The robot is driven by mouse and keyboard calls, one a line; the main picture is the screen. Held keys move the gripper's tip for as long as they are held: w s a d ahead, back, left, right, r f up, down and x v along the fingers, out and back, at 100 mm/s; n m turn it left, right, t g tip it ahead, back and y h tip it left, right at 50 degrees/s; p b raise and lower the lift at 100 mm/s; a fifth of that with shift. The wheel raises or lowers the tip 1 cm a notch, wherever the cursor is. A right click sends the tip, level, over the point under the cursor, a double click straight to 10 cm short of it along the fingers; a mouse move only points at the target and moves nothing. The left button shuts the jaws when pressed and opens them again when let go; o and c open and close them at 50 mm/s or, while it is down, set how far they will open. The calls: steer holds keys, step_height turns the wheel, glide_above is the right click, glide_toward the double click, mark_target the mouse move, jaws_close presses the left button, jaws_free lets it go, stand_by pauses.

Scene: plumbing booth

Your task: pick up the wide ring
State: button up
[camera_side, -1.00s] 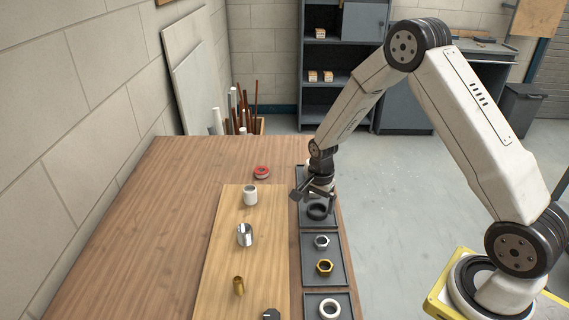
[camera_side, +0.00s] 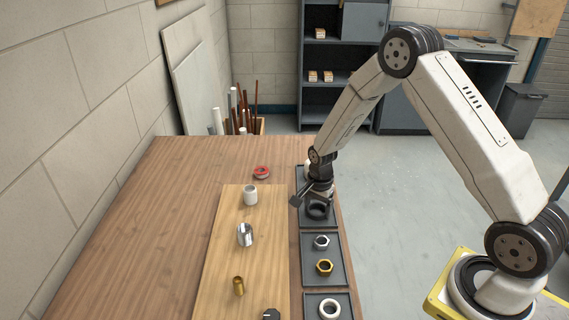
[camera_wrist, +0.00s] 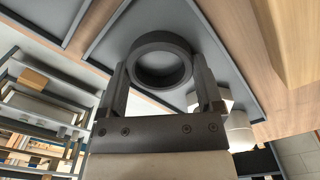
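The wide ring is a dark grey ring (camera_side: 317,212) lying flat in the far tray (camera_side: 304,221) at the table's right edge. In the wrist view the wide ring (camera_wrist: 160,66) sits between the two fingers of my gripper (camera_wrist: 161,75). The fingers stand spread on either side of it, close to its outer wall. I cannot tell whether they touch it. In the side view my gripper (camera_side: 316,198) is low over the tray and hides the back of the ring.
Pale pieces (camera_wrist: 222,98) stand beside the right finger in the wrist view. The middle tray (camera_side: 342,277) holds a silver nut (camera_side: 321,242) and a brass nut (camera_side: 324,266). A near tray holds a white ring (camera_side: 329,308). Fittings stand on the board (camera_side: 215,265) to the left.

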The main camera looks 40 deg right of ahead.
steer(key=shift+r, duration=0.2)
steer(key=shift+r, duration=1.45)
steer(key=shift+s+a+r, duration=0.35)
steer(key=shift+s+r, duration=1.25)
steer(key=shift+s, duration=0.7)
steer(key=shift+s+a+r, duration=0.4)
steer(key=shift+s+r, duration=1.25)
steer(key=shift+s, duration=0.7)
steer(key=shift+s+a+r, duration=0.35)
steer(key=shift+s+r, duration=1.25)
steer(key=shift+s, duration=0.7)
